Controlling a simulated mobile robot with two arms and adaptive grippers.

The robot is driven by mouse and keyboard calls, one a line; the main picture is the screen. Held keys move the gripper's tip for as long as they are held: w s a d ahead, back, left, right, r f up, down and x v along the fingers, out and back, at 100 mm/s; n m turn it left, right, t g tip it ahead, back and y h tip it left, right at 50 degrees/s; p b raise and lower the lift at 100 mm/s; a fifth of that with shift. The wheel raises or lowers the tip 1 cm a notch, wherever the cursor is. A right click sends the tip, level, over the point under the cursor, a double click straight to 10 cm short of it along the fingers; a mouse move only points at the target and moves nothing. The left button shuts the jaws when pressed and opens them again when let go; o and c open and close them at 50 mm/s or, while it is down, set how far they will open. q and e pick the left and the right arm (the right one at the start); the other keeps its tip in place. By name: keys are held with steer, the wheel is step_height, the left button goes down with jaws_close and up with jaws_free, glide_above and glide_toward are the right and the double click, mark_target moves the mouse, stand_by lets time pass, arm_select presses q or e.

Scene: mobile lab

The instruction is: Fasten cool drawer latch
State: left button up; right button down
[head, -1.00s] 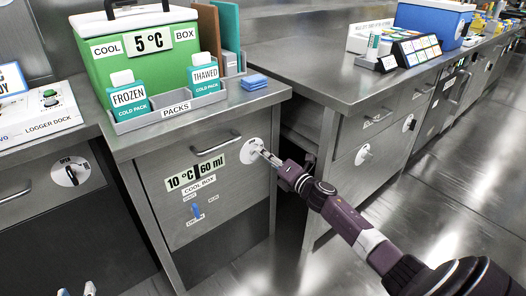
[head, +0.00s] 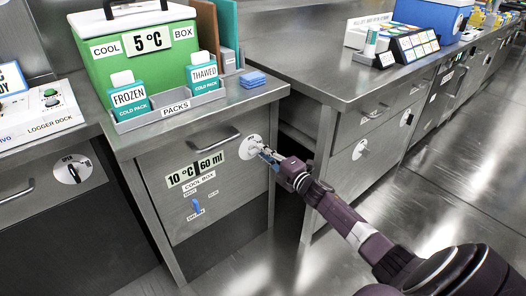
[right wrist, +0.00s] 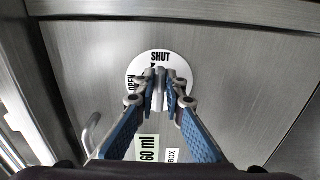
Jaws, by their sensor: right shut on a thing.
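The cool drawer (head: 205,190) is a grey steel front below the cold packs, with a "10 °C 60 ml" label; it looks closed. Its latch is a knob on a round white dial (head: 252,147) at the upper right of the front. In the right wrist view the dial (right wrist: 184,68) has SHUT at the top and OPEN at the left. My right gripper (right wrist: 160,88) is shut on the latch knob (right wrist: 158,78), mostly hidden between the fingers. A dark pointer tip shows just under SHUT. In the head view my right gripper (head: 266,154) touches the dial area. My left gripper is out of view.
A drawer handle (head: 215,141) sits left of the dial. Above are a green cool box (head: 135,75) and a grey packs tray (head: 170,112). Another dial (head: 72,169) is on the left drawer, and another bench (head: 330,75) stands right. The floor at lower right is clear.

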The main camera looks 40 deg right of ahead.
stand_by(0.3)
steer(key=c, duration=2)
jaws_free()
steer(key=s, duration=0.8)
steer(key=s+d, duration=0.1)
steer(key=s, duration=0.3)
steer(key=shift+a+f, duration=0.1)
